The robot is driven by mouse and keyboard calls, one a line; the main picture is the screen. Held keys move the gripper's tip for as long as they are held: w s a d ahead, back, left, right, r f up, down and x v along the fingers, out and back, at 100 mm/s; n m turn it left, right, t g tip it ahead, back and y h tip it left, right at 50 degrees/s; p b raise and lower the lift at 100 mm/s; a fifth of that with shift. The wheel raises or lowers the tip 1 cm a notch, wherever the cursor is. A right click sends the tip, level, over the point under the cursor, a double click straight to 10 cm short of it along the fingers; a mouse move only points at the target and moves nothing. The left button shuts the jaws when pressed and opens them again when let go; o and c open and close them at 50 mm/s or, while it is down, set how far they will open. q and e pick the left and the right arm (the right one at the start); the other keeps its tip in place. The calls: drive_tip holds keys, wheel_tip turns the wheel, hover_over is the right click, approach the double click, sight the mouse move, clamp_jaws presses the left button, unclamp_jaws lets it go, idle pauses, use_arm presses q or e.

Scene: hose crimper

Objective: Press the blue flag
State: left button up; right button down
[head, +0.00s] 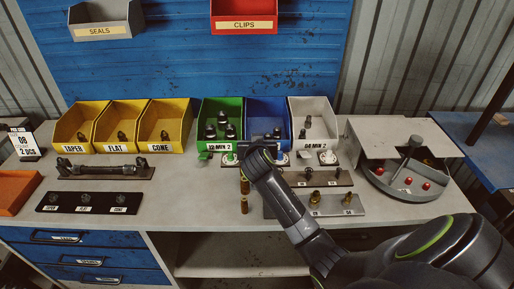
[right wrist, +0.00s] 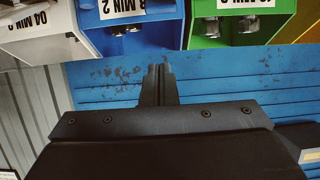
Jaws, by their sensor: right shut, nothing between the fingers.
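The blue bin (head: 266,116) stands between the green bin and the white bin at the back of the bench. It also shows in the right wrist view (right wrist: 125,37). My right gripper (head: 258,151) is at the front of the blue bin and covers most of its label and the spot below it. In the right wrist view my right gripper (right wrist: 157,72) has its fingers together with nothing between them. I cannot make out the blue flag; my gripper hides that area. I cannot tell whether the gripper touches anything. My left gripper is not in view.
A green flag (head: 203,156) sits below the green bin (head: 220,109). The white bin (head: 313,108) is to the right. Brass fittings (head: 244,203) stand close by my right arm. A round tray with red pieces (head: 408,181) lies further right. Yellow bins (head: 120,115) stand left.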

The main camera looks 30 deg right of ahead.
drive_tip(key=v, duration=0.4)
drive_tip(key=shift+s+a+b, duration=0.25)
drive_tip(key=shift+s+b, duration=0.1)
drive_tip(key=shift+f, duration=0.1)
idle(0.3)
